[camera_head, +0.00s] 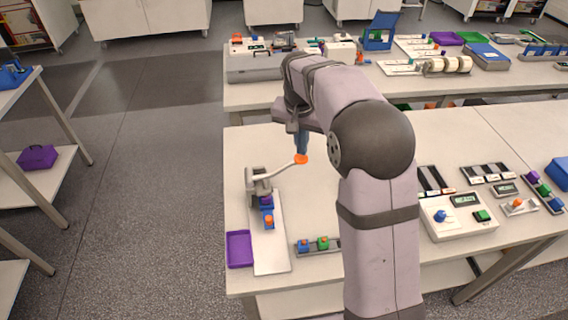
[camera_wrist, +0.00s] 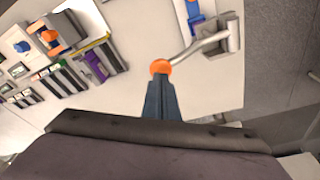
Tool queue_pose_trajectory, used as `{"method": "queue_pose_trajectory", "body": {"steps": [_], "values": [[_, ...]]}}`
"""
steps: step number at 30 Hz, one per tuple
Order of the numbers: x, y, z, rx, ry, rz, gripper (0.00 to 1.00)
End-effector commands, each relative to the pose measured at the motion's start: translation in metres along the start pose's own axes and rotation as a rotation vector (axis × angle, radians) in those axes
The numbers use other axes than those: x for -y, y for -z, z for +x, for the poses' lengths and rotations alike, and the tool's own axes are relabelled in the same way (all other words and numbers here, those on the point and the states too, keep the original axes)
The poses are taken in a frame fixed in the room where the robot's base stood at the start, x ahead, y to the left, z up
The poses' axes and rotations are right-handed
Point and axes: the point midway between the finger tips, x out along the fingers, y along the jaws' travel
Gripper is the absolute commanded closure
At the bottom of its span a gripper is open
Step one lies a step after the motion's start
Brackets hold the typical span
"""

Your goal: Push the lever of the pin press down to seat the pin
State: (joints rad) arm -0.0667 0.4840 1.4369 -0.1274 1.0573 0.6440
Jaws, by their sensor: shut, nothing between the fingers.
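The pin press (camera_head: 259,186) is a grey stand on a white base plate (camera_head: 268,258) near the table's left edge. Its lever (camera_head: 284,170) is a light bar that slants up to the right and ends in an orange knob (camera_head: 301,159). The lever (camera_wrist: 204,42) and orange knob (camera_wrist: 160,67) also show in the wrist view. My gripper (camera_wrist: 160,85) is shut and empty, with its blue-grey fingertips at the knob. I cannot tell whether they touch it. A blue block with an orange top (camera_head: 268,219) sits on the base plate in front of the press, next to a purple part (camera_head: 266,202).
A purple tray (camera_head: 239,249) lies left of the base plate. A rack with blue and green blocks (camera_head: 321,244) stands to its right. A white device (camera_head: 457,216) with a display stands farther right. The table behind the lever is clear.

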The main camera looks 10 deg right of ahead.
Motion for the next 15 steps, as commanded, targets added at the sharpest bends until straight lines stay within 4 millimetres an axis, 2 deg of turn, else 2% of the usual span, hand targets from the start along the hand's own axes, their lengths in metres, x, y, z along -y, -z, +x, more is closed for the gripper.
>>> {"method": "queue_pose_trajectory", "body": {"steps": [15], "values": [[-0.0001,-0.0020,0.0094,0.001,0.000,0.000,1.00]]}}
